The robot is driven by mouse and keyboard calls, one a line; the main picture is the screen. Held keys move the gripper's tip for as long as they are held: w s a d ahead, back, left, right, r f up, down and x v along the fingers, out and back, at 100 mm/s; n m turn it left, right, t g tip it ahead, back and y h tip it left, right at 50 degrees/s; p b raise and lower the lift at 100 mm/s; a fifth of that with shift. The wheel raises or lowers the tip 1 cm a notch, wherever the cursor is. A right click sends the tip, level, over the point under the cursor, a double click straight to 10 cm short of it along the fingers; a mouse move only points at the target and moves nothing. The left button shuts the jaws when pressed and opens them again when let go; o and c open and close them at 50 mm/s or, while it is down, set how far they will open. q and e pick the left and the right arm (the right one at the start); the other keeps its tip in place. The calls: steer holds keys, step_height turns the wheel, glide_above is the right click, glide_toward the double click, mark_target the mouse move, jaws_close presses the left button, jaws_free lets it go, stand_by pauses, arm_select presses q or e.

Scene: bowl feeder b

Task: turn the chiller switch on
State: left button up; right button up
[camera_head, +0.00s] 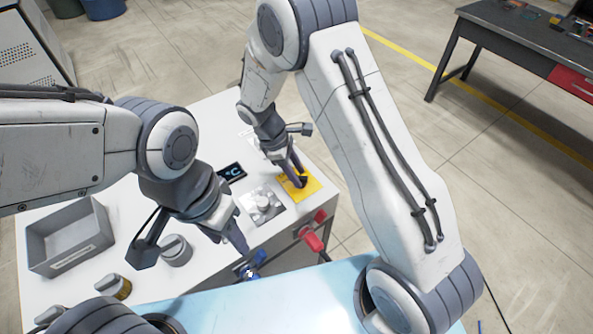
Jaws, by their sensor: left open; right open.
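A yellow plate (313,187) lies on the white cabinet top, near its right edge. A dark part at its middle, likely the chiller switch, is mostly hidden by my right gripper (297,174). My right gripper points down over the plate with its fingertips at that dark part. I cannot tell whether they touch it, nor which way the switch is set. My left gripper (236,236) is open and empty, low over the front part of the cabinet top, left of a silver plate with a round knob (263,202).
A small °C display (232,172) sits behind the knob. A red-handled valve (313,240) and a blue one (251,263) stick out from the cabinet's front. A grey bin (68,240) and several short cylinders, one grey (176,251), stand on the left.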

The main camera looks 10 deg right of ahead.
jaws_close()
steer(key=shift+m, duration=0.3)
steer(key=m, duration=0.1)
steer(key=m+g, duration=0.1)
steer(key=m, duration=0.1)
steer(key=shift+w+d+r+m+y+p, duration=0.1)
steer(key=shift+w+d+m+y+p, duration=0.1)
steer(key=shift+m+y+p, duration=0.1)
steer(key=m, duration=0.2)
steer(key=m+g+y, duration=0.1)
steer(key=m, duration=0.1)
steer(key=shift+w+d+m+y, duration=0.1)
steer(key=shift+m+y, duration=0.2)
steer(key=m+y, duration=0.1)
steer(key=m, duration=0.3)
steer(key=shift+d+g+y, duration=0.2)
steer(key=shift+g+y, duration=0.1)
steer(key=shift+y, duration=0.1)
steer(key=shift+d+m+y, duration=0.15)
steer(key=shift+m+y, duration=0.65)
steer(key=shift+m, duration=1.7)
